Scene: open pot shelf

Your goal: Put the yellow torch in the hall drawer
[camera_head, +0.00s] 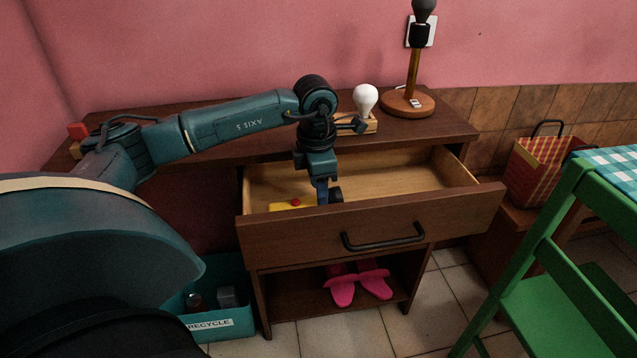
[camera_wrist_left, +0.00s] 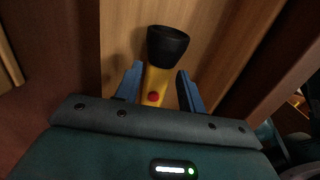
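The yellow torch (camera_head: 285,207) lies in the open hall drawer (camera_head: 370,221), its black head to the right and a red button on its body. In the left wrist view the torch (camera_wrist_left: 156,84) lies between the two blue fingers of my left gripper (camera_wrist_left: 160,88), with a visible gap at the right finger. My left gripper (camera_head: 323,196) reaches down into the drawer and is open around the torch. The drawer front hides part of the torch and the fingertips. My right gripper is not in view.
A white bulb (camera_head: 365,98) and a lamp (camera_head: 408,102) stand on the cabinet top. Pink slippers (camera_head: 357,283) lie on the lower shelf. The drawer's right part is clear.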

